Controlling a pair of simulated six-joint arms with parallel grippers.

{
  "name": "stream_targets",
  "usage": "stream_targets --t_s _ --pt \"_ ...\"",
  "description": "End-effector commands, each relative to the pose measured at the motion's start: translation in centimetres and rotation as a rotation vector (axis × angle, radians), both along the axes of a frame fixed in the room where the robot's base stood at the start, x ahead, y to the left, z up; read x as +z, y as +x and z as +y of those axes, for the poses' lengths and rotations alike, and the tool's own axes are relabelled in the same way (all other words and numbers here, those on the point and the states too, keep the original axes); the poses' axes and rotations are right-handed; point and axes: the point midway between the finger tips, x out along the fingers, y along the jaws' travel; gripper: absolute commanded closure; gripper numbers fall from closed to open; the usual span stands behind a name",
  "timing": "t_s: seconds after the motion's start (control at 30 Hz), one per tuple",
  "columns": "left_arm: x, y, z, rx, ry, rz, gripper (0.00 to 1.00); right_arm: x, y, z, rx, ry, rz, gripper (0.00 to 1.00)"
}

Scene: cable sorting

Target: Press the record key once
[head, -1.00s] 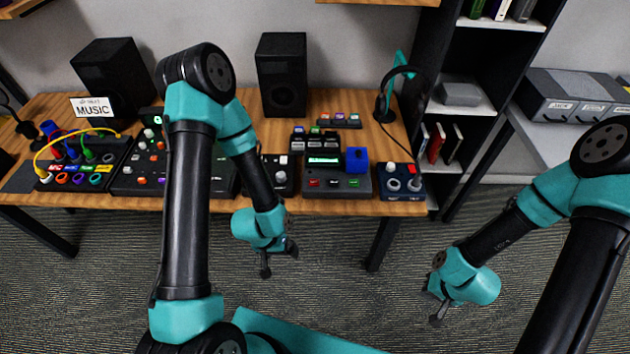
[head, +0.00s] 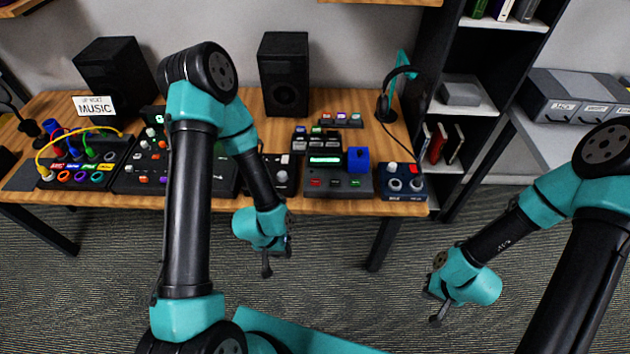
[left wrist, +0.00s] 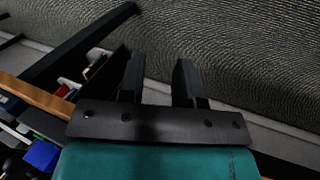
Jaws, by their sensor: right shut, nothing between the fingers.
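The dark device with a lit display (head: 325,160) stands near the front of the desk. It has a red key (head: 315,182) at its front left and a green key (head: 355,183) to the right; the key labels are too small to read, so I cannot confirm which is the record key. My left gripper (head: 277,262) hangs in front of the desk edge, apart from the device. Its fingers stand apart and empty in the left wrist view (left wrist: 160,82). My right gripper (head: 434,307) is shut and empty, low over the floor, away from the desk.
A blue block (head: 358,159) sits on the device's right side. A box with knobs and a red button (head: 403,184) stands to its right, near a headphone stand (head: 388,98). A speaker (head: 285,75) stands behind. My left arm hides part of the desk. Open floor lies in front.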

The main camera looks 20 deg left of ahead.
Motion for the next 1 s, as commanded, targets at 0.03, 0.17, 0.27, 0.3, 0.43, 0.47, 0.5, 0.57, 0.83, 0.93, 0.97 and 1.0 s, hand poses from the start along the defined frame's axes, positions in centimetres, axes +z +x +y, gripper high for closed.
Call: stream_targets --t_s 0.03,0.17,0.27,0.3,0.43,0.47,0.5,0.57,0.83,0.93,0.97,1.0 --pt "0.00 0.00 0.00 0.000 0.000 0.000 0.74 0.00 0.00 0.00 0.000 0.000 0.000 1.00" --pt "0.00 0.00 0.00 0.000 0.000 0.000 0.86 0.00 0.00 0.00 0.000 0.000 0.000 1.00" --pt "0.00 0.00 0.00 0.000 0.000 0.000 0.96 0.00 0.00 0.00 0.000 0.000 0.000 1.00" --pt "0.00 0.00 0.00 0.000 0.000 0.000 0.99 0.00 0.00 0.00 0.000 0.000 0.000 1.00" --pt "0.00 0.00 0.00 0.000 0.000 0.000 1.00 0.00 0.00 0.00 0.000 0.000 0.000 1.00" --pt "0.00 0.00 0.00 0.000 0.000 0.000 1.00 0.00 0.00 0.00 0.000 0.000 0.000 1.00" --pt "0.00 0.00 0.00 0.000 0.000 0.000 1.00 0.00 0.00 0.00 0.000 0.000 0.000 1.00" --pt "0.00 0.00 0.00 0.000 0.000 0.000 1.00 0.00 0.00 0.00 0.000 0.000 0.000 1.00" --pt "0.00 0.00 0.00 0.000 0.000 0.000 1.00 0.00 0.00 0.00 0.000 0.000 0.000 1.00" --pt "0.00 0.00 0.00 0.000 0.000 0.000 1.00 0.00 0.00 0.00 0.000 0.000 0.000 1.00" --pt "0.00 0.00 0.00 0.000 0.000 0.000 1.00 0.00 0.00 0.00 0.000 0.000 0.000 1.00" --pt "0.00 0.00 0.00 0.000 0.000 0.000 1.00 0.00 0.00 0.00 0.000 0.000 0.000 1.00"
